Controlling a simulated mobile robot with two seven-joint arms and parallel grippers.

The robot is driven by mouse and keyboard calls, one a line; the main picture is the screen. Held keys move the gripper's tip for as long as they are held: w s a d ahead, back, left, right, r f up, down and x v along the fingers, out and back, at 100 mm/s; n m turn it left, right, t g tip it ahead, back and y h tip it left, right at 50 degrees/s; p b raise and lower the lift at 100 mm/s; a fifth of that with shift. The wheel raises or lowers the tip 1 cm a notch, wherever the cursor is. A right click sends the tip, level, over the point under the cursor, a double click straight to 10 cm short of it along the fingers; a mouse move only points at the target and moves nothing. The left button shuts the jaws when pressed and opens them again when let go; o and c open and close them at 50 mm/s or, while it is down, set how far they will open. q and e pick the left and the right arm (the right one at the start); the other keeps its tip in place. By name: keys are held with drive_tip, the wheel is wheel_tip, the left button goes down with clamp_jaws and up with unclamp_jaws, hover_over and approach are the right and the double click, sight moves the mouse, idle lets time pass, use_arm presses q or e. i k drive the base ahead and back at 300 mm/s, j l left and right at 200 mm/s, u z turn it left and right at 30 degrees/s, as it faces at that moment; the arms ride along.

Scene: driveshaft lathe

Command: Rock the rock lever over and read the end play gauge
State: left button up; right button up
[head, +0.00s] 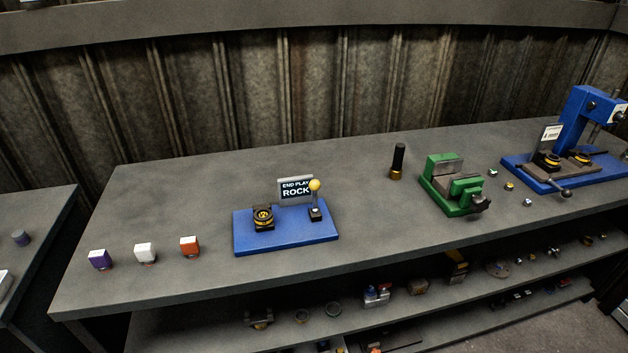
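The rock lever (315,200) has a yellow ball knob on a short, near-upright stem. It stands on the right part of a blue base plate (290,238) on the bench. A sign (294,190) reading "END PLAY ROCK" stands behind it, partly covered by the knob. A black and yellow round part (263,217) sits on the left of the same plate. It may be the end play gauge, but no reading is legible at this size. Neither of my grippers shows in the head view.
Purple (99,259), white (145,253) and orange (189,246) blocks stand left of the plate. A black cylinder (398,160), a green vise (453,187) and a blue press (590,130) are to the right. The grey bench top (190,195) is clear behind the plate.

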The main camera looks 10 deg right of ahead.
sight(314, 186)
drive_tip(key=i+l+u, duration=0.15)
drive_tip(key=l+u, duration=0.2)
drive_tip(key=l, duration=0.7)
drive_tip(key=l+u, duration=0.35)
drive_tip(key=l, duration=0.75)
